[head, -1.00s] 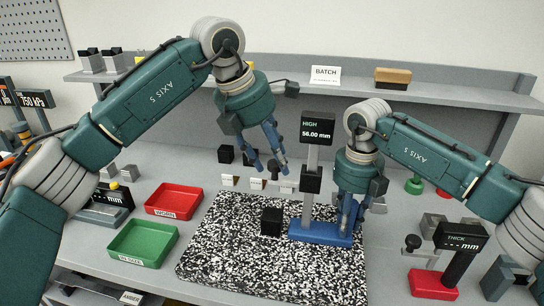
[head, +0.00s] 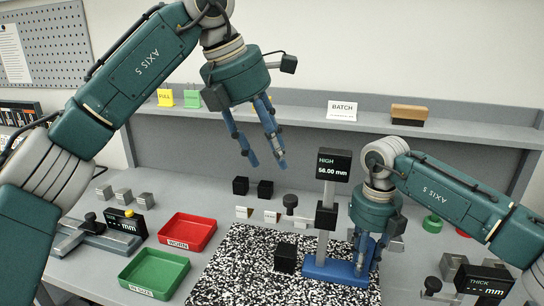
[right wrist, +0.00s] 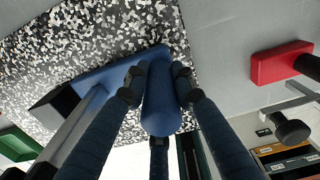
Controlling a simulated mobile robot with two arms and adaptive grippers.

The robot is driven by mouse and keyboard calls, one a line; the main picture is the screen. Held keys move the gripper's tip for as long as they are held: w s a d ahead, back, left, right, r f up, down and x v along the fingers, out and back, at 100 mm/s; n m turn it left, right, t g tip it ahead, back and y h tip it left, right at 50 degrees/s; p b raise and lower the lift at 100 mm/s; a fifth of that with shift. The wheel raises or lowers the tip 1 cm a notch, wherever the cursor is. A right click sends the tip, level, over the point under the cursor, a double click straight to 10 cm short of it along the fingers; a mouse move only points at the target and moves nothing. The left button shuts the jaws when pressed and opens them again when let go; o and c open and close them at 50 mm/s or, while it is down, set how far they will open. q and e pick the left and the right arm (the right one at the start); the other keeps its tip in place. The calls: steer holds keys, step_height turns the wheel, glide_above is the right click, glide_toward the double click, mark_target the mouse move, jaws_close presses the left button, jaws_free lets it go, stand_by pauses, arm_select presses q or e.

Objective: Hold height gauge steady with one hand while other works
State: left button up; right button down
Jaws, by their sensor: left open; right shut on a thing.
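The height gauge has a grey column, a blue base (head: 320,268) and a display (head: 333,165) reading HIGH 56.00 mm. It stands upright on the speckled plate (head: 240,262). A black knob (head: 290,201) sticks out left of its black slider (head: 326,216). A black block (head: 286,256) stands on the plate left of the base. My right gripper (head: 364,256) is shut on the blue upright part at the base's right end; this part (right wrist: 158,100) shows between the fingers in the right wrist view. My left gripper (head: 266,160) is open and empty, above and left of the gauge.
A red tray (head: 188,231) and a green tray (head: 155,272) lie left of the plate. A thickness gauge (head: 482,282) is at the right. A shelf with a BATCH card (head: 341,110) runs along the back.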

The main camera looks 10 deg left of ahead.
stand_by(0.3)
steer(key=c, duration=1.4)
jaws_free()
steer(key=shift+o, duration=0.2)
